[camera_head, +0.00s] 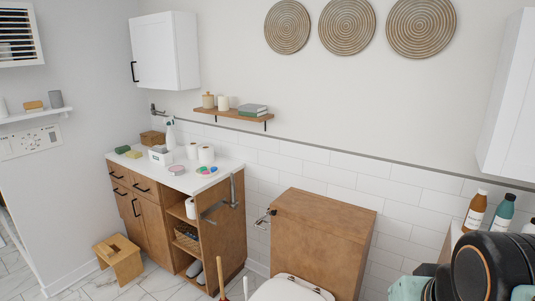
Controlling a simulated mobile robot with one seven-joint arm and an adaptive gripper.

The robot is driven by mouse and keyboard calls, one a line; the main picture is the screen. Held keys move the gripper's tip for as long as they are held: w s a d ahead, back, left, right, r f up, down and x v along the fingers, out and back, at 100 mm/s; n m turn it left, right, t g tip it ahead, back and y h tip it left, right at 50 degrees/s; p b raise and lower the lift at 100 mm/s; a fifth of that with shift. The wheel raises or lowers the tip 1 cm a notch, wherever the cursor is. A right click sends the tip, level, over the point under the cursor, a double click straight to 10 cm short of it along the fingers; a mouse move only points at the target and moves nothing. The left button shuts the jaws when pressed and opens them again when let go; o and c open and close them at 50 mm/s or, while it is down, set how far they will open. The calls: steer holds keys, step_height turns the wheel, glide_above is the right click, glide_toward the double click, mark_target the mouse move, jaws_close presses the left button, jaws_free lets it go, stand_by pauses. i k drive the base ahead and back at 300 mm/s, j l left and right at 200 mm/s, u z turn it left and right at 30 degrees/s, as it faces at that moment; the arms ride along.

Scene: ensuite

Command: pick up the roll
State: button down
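White rolls stand on the white counter top (225,166) of the wooden vanity. One roll (206,155) is near the counter's right back edge, and a slightly smaller white roll (192,151) stands just left of it. Another white roll-like object (190,208) sits on the open shelf under the counter. I cannot tell which roll the task names. Dark rounded parts of my own arm fill the bottom right corner, far from the rolls. My gripper's fingers do not show.
The counter also holds a white bin (161,156), a spray bottle (170,133), a pink dish (176,170) and colored pieces (207,171). A wooden stool (120,259) stands on the floor left of the vanity. A wooden toilet cistern (320,240) stands right of it.

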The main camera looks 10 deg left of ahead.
mark_target(206, 152)
steer(key=i+j, duration=0.1)
steer(key=j, duration=0.8)
steer(key=i+j, duration=0.15)
steer(key=j, duration=0.7)
steer(key=i+j+z, duration=0.1)
steer(key=j, duration=0.8)
steer(key=i+j, duration=0.15)
steer(key=j, duration=0.25)
steer(key=i+j, duration=0.15)
steer(key=j, duration=0.2)
steer(key=i+j+z, duration=0.1)
steer(key=j, duration=0.3)
steer(key=i+j, duration=0.15)
steer(key=j, duration=0.25)
steer(key=i+j+z, duration=0.1)
steer(key=i+j, duration=0.45)
steer(key=j, duration=0.15)
